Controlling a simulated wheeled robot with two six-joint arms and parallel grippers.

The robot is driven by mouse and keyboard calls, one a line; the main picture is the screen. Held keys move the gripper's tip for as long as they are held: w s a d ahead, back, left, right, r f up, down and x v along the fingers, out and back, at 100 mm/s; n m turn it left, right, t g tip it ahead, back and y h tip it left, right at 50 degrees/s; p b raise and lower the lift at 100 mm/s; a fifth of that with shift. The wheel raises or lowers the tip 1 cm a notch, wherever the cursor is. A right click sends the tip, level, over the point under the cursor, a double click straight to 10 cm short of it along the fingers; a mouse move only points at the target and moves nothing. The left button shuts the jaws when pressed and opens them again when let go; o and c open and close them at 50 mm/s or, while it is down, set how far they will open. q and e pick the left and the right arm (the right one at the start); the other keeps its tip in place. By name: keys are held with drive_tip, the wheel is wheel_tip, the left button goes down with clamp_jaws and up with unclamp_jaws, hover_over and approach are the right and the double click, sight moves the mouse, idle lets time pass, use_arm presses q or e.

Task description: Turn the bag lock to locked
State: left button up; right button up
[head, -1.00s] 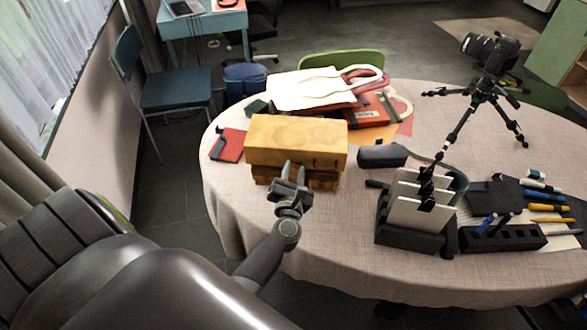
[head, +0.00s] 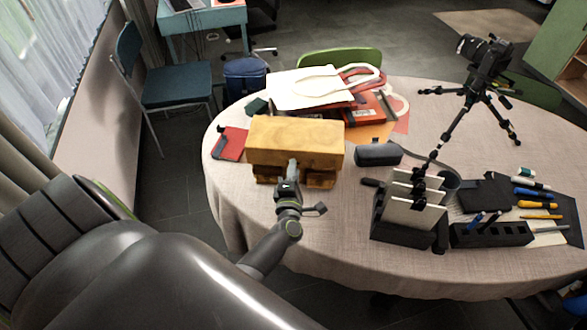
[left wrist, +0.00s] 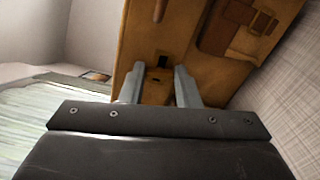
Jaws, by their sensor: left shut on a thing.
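The tan leather bag (head: 295,138) stands upright on the left part of the round table. My left gripper (head: 291,166) is at the front of the bag, turned so its fingers show nearly edge-on. In the left wrist view, the bag's front (left wrist: 185,45) appears tilted. The fingers (left wrist: 157,76) are on both sides of the small bag lock (left wrist: 158,82), shut on it. The lock is brass-coloured with a dark part above it. In the head view the gripper hides the lock, and its exact angle is hard to tell. My right gripper is not in view.
A red notebook (head: 229,144) lies left of the bag, and a white tote bag (head: 310,88) lies behind it. To the right are a dark case (head: 378,154), a card holder (head: 408,227) and a camera tripod (head: 477,105). The cloth before the bag is clear.

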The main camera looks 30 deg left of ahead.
use_arm(q)
drive_tip(key=shift+m+p, duration=0.45)
drive_tip(key=shift+m, duration=0.65)
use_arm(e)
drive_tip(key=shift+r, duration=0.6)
use_arm(q)
drive_tip(key=o, duration=1)
drive_tip(key=shift+d+f, duration=0.1)
